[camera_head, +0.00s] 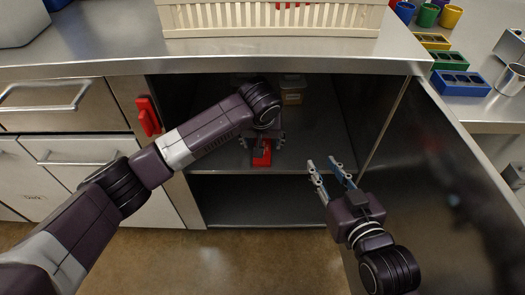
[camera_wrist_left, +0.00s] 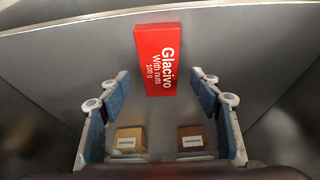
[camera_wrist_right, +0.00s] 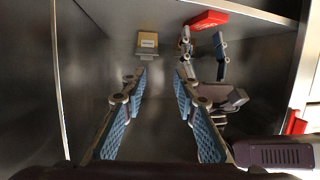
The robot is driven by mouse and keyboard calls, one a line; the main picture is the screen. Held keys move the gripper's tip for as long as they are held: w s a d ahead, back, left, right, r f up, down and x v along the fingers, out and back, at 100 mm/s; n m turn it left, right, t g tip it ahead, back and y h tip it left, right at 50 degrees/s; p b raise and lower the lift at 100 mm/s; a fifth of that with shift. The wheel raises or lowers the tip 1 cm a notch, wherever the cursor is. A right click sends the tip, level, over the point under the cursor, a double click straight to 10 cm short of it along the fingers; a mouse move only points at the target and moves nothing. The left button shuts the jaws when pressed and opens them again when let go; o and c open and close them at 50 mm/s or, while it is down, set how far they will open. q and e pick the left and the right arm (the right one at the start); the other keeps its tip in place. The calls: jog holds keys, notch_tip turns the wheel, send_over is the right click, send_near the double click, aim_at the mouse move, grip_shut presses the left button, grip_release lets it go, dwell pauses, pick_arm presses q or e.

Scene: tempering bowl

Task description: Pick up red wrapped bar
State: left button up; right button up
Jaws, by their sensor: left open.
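The red wrapped bar (camera_head: 262,157), labelled "Glacivo With nuts 100 g", lies near the front edge of the cabinet shelf. In the left wrist view the bar (camera_wrist_left: 157,62) lies lengthwise ahead, between and beyond my open fingertips, with no visible contact. My left gripper (camera_head: 262,143) is open above the bar, reaching into the cabinet; my arm partly hides the scene behind it. In the right wrist view the bar (camera_wrist_right: 207,19) shows near the top, close to my left gripper. My right gripper (camera_head: 322,165) is open and empty, in front of the cabinet at right.
Small brown boxes (camera_wrist_left: 131,139) stand deeper on the shelf (camera_head: 310,140). The open cabinet door (camera_head: 430,170) is on the right and a side wall bounds the left. The counter edge (camera_head: 220,66) runs above, with a cream crate (camera_head: 270,20) on it.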

pick_arm(q)
jog(key=shift+x, duration=1)
pick_arm(e)
jog(key=r, duration=0.1)
jog(key=r+t, duration=0.1)
jog(key=r, duration=0.1)
jog(key=w+r+t, duration=0.1)
jog(key=shift+a+r+y, duration=0.15)
jog(key=shift+a+y, duration=0.15)
jog(key=shift+a, duration=0.1)
pick_arm(q)
jog(key=shift+c, duration=0.3)
jog(key=c, duration=1.2)
jog(key=shift+c, duration=0.2)
jog(key=shift+r, duration=0.1)
